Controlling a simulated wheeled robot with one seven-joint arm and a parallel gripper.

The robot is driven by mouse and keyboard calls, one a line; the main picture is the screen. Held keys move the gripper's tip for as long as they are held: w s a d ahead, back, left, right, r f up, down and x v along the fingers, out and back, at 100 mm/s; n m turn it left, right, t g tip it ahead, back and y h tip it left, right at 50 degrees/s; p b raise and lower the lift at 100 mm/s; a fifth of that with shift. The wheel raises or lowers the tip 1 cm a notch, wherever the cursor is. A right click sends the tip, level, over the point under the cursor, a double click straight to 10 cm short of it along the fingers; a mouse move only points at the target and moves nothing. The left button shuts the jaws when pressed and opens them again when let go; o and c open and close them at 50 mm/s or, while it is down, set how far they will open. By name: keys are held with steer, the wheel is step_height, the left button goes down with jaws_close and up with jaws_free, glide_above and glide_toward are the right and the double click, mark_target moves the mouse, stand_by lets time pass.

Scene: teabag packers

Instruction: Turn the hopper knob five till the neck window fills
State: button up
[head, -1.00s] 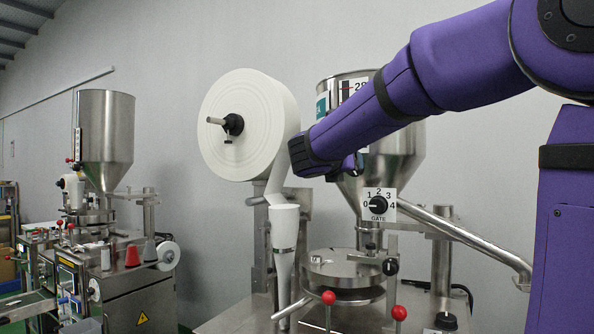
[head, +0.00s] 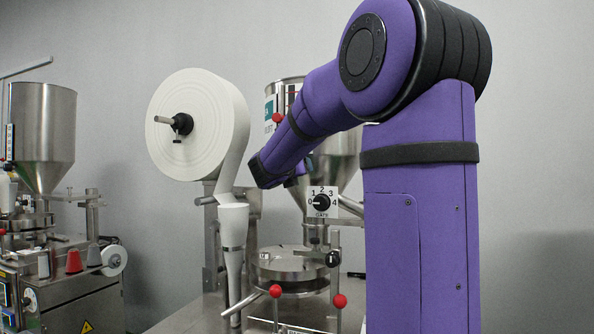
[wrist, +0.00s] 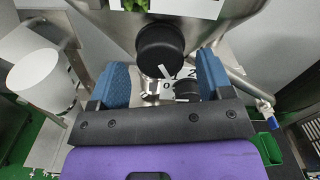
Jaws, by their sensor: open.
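The steel hopper (head: 341,165) stands behind my arm, which hides much of it. On its front, a black knob (head: 321,202) sits on a white GATE dial (head: 331,212) marked 0 to 4; its white mark points left, towards 0. My arm's end reaches above and left of the knob in the head view, where the fingers are hidden. In the wrist view my gripper (wrist: 163,88) is open and empty. A black cylinder with a white stripe (wrist: 163,48) shows between and beyond the blue fingers, with dial figures nearby. I cannot make out the neck window.
A large white paper roll (head: 205,122) is left of the hopper, above a white cone (head: 233,225). A round steel plate (head: 290,265) and red ball-ended levers (head: 339,300) are below. Another machine (head: 40,150) stands far left.

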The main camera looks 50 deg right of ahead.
steer(key=shift+x, duration=1.05)
steer(key=c, duration=0.9)
steer(key=shift+c, duration=0.2)
steer(key=shift+m, duration=2.9)
